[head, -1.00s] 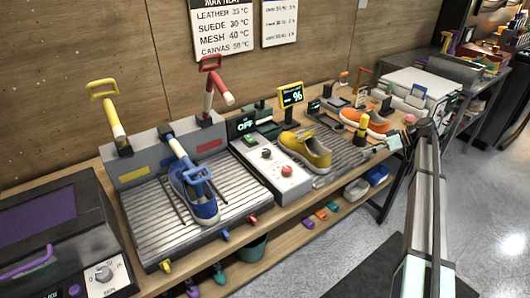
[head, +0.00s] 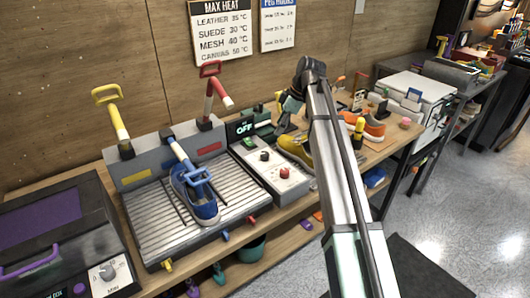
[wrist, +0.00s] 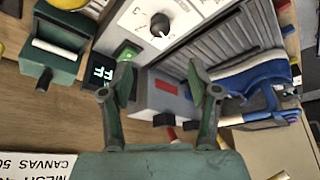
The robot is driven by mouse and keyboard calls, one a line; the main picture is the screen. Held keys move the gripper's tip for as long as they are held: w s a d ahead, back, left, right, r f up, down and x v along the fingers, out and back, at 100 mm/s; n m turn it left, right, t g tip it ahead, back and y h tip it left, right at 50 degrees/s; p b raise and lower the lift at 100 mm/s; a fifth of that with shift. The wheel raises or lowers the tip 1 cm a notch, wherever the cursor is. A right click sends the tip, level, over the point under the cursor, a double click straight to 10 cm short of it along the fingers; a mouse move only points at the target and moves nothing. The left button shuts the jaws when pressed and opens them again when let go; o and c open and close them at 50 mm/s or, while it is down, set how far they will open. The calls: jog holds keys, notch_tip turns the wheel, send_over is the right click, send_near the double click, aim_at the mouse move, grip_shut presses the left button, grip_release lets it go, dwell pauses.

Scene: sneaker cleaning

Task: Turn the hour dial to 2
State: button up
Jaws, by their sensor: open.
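A black dial (wrist: 160,24) with a printed scale sits on the white top of a control box (head: 270,176). A second dial (head: 106,271), light coloured, is on the dark box at the lower left, with a label that looks like MIN. I cannot read which dial is marked for hours, nor the setting of the black one. My gripper (wrist: 158,84) is open and empty, above the back end of the control box, apart from the black dial.
A green switch (head: 250,142) and a display reading OFF (head: 242,128) are at the box's back end. A blue sneaker (head: 196,195) lies on the ribbed tray to the left.

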aim_at(265, 153)
jog(key=p+x, duration=0.2)
jog(key=x, duration=1.2)
jog(key=shift+r, duration=0.1)
jog(key=c, duration=1.2)
